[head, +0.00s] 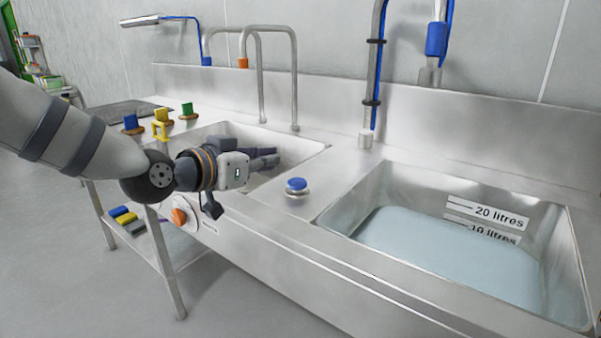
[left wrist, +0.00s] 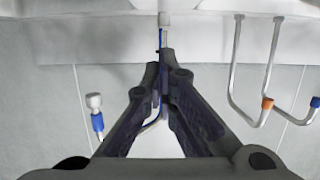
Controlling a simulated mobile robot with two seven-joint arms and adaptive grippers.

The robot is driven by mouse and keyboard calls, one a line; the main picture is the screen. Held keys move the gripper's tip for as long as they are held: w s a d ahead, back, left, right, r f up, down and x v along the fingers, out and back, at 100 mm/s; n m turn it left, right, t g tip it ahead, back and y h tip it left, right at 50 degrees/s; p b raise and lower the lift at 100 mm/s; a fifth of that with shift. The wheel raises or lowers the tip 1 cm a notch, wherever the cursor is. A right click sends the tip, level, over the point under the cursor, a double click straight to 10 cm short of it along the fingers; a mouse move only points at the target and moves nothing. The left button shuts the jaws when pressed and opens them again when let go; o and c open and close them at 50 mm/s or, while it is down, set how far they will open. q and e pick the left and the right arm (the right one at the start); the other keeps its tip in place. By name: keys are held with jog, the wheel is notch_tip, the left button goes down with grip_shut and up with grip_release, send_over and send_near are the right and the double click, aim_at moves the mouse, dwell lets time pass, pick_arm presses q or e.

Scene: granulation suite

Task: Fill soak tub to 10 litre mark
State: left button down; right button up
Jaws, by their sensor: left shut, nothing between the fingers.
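The soak tub is the right-hand steel basin (head: 575,245), with pale blue water (head: 430,245) in it. The water surface cuts across the lower part of the "10 litres" label (head: 494,233); the "20 litres" label (head: 499,215) is clear above it. A blue push button (head: 297,185) stands on the counter left of the tub. My left gripper (head: 272,158) is shut and empty, left of the button, over the left basin; its fingers also show in the left wrist view (left wrist: 163,62).
An orange knob (head: 180,216) is on the counter's front. Blue, yellow and green handled items (head: 160,122) stand at the left end. Tall bent faucets (head: 294,80) rise behind the left basin. Coloured blocks (head: 124,215) lie on the lower shelf.

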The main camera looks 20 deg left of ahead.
pick_arm(q)
jog(key=b, duration=0.2)
send_over(299, 189)
notch_tip(299, 189, down, 3)
jog(key=shift+f, duration=0.15)
notch_tip(299, 189, down, 2)
jog(key=shift+f, duration=0.6)
pick_arm(e)
jog(key=shift+g, duration=0.6)
jog(key=shift+s+f, duration=1.45)
jog(key=shift+f, duration=0.1)
